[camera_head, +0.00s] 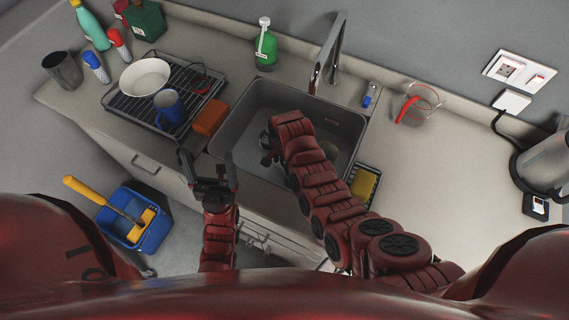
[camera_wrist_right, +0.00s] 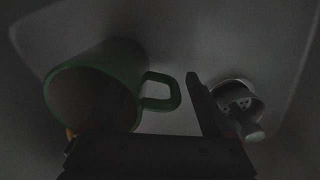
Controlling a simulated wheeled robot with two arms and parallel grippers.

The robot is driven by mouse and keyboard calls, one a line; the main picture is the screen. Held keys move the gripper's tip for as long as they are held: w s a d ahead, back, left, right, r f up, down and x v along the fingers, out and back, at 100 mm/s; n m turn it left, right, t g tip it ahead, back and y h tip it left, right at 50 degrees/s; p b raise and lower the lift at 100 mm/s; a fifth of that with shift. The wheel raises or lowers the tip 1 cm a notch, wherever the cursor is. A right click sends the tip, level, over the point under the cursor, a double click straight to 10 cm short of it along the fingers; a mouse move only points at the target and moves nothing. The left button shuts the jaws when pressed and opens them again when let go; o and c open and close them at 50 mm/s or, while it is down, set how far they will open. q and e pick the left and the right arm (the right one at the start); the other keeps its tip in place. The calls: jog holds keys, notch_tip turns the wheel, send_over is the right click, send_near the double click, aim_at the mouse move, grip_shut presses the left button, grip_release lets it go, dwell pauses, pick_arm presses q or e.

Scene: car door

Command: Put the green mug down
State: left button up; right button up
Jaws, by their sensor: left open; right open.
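In the right wrist view the green mug (camera_wrist_right: 95,90) is inside the dark sink, with its mouth towards the camera and its handle (camera_wrist_right: 162,92) to the right. My right gripper (camera_head: 268,152) reaches down into the sink and is open. One finger (camera_wrist_right: 205,105) shows just right of the handle, apart from it; the other finger is not clearly visible near the mug. In the head view my right arm covers this part of the sink, and I cannot make out the mug. My left gripper (camera_head: 206,160) is open and empty in front of the counter.
The sink (camera_head: 240,130) has a drain fitting (camera_wrist_right: 238,100) right of the mug. A rack (camera_head: 125,103) with a white bowl (camera_head: 145,77) and blue mug (camera_head: 170,108) stands left of it. A sponge (camera_head: 364,184) and glass jug (camera_head: 420,103) are right; the counter there is mostly clear.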

notch_tip(320, 180, up, 5)
jog(key=shift+w+r+b, duration=0.15)
jog(key=shift+r+b, duration=0.05)
jog(key=shift+b, duration=0.85)
notch_tip(320, 180, up, 6)
jog(key=p, duration=0.3)
jog(key=shift+f, duration=0.15)
jog(key=shift+r+p, duration=0.3)
jog(key=shift+r, duration=0.15)
